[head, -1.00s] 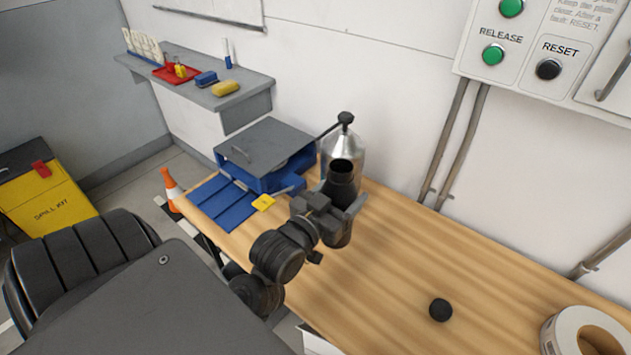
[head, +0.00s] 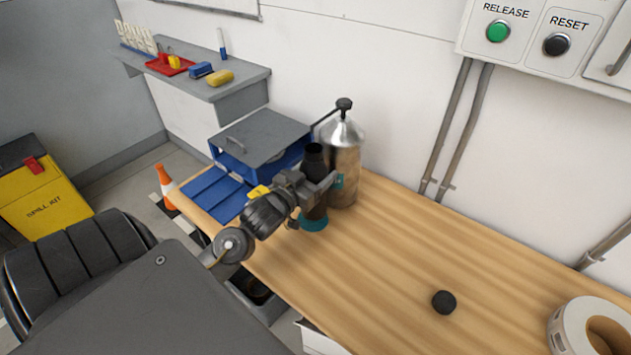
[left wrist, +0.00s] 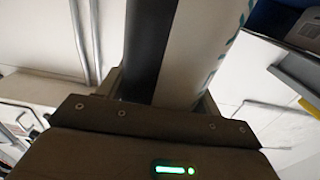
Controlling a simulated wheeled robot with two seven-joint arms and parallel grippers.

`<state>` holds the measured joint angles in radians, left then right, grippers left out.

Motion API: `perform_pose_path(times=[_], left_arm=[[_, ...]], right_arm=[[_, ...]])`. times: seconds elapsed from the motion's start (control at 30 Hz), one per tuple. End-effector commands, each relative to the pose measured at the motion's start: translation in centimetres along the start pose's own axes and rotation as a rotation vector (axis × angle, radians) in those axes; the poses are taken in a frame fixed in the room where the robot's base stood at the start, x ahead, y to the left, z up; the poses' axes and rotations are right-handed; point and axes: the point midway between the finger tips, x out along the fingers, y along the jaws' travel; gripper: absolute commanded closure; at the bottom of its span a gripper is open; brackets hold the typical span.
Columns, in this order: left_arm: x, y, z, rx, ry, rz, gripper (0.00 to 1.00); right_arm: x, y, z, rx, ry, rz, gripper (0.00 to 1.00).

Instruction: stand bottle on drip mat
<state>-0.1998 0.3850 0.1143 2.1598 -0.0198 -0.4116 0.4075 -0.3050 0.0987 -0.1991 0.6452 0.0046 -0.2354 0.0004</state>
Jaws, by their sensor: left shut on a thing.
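My left gripper (head: 321,190) is shut around a dark, open-necked bottle (head: 314,165), which looks close to upright. In the left wrist view the bottle (left wrist: 165,50) fills the jaws, showing a dark side and a pale side with teal marks. A teal rounded patch (head: 313,224) shows at the bottle's foot. I cannot tell whether it is the drip mat or the bottle's base, nor whether the bottle touches the table. My right gripper is not in view.
A steel flask (head: 343,160) with a black pump top stands close behind the bottle. A blue box (head: 262,140) with a grey lid and blue panels (head: 205,192) lie left. A black disc (head: 444,302) and a tape roll (head: 590,330) lie right. The table (head: 400,235) between is clear.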

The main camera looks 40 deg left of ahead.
Motion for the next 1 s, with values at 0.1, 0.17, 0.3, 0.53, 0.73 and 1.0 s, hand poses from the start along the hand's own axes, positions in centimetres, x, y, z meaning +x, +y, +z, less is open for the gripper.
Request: perform_pose_path(times=[0.1,0.17,0.3,0.53,0.73,1.0], left_arm=[[0.3,-0.6,1.0,-0.001,-0.002,-0.001,0.63],[0.2,-0.5,1.9,-0.002,-0.003,-0.001,0.63],[0.2,-0.4,3.3,-0.001,0.000,-0.001,0.63],[0.2,-0.4,3.6,0.001,0.001,-0.001,0.63],[0.2,-0.4,4.0,0.001,0.000,-0.001,0.63],[0.2,-0.4,3.9,0.001,-0.001,-0.001,0.14]], right_arm=[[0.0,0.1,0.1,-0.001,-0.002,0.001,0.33],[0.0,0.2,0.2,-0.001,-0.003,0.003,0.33],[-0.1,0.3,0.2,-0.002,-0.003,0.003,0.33],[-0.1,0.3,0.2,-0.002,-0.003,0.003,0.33],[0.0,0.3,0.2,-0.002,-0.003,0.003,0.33],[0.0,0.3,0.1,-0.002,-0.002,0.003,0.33]])
